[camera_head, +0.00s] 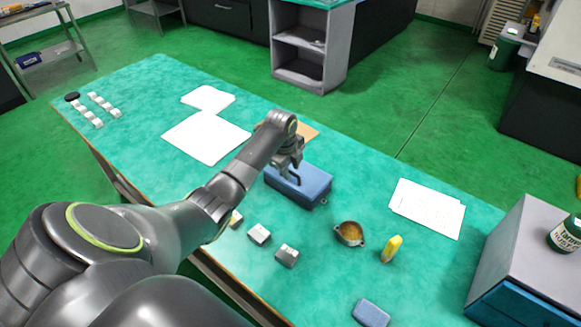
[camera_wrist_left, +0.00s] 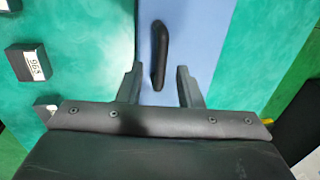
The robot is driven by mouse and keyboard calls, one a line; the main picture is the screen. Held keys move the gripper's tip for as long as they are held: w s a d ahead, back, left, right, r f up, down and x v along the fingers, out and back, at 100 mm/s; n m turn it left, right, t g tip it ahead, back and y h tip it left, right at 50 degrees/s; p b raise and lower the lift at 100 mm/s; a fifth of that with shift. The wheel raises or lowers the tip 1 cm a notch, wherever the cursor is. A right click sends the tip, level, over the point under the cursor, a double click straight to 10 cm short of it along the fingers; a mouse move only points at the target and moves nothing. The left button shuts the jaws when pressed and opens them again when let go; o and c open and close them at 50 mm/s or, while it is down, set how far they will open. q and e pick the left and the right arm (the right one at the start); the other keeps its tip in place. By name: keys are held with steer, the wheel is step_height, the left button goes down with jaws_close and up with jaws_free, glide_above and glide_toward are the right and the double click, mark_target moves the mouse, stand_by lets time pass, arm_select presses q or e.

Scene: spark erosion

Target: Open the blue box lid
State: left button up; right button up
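The blue box (camera_head: 305,186) stands on the green table, under my left gripper. Its lid looks shut. In the left wrist view the blue lid (camera_wrist_left: 200,35) fills the middle, with a dark elongated handle (camera_wrist_left: 159,50) on it. My left gripper (camera_head: 287,176) is over the box, pointing down. In the left wrist view the left gripper (camera_wrist_left: 159,84) is open, its two fingers apart on either side of the handle's near end. I see no finger touching the handle. My right gripper is not in view.
Small labelled blocks (camera_head: 259,233) lie in front of the box. A brass-coloured round part (camera_head: 349,234) and a yellow object (camera_head: 391,248) are to its right. White papers (camera_head: 206,137) lie behind left, and more papers (camera_head: 427,207) lie right. A grey cabinet (camera_head: 520,255) stands at far right.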

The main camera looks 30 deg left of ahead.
arm_select(q)
steer(key=shift+c, duration=0.2)
jaws_close()
steer(key=shift+r, duration=0.1)
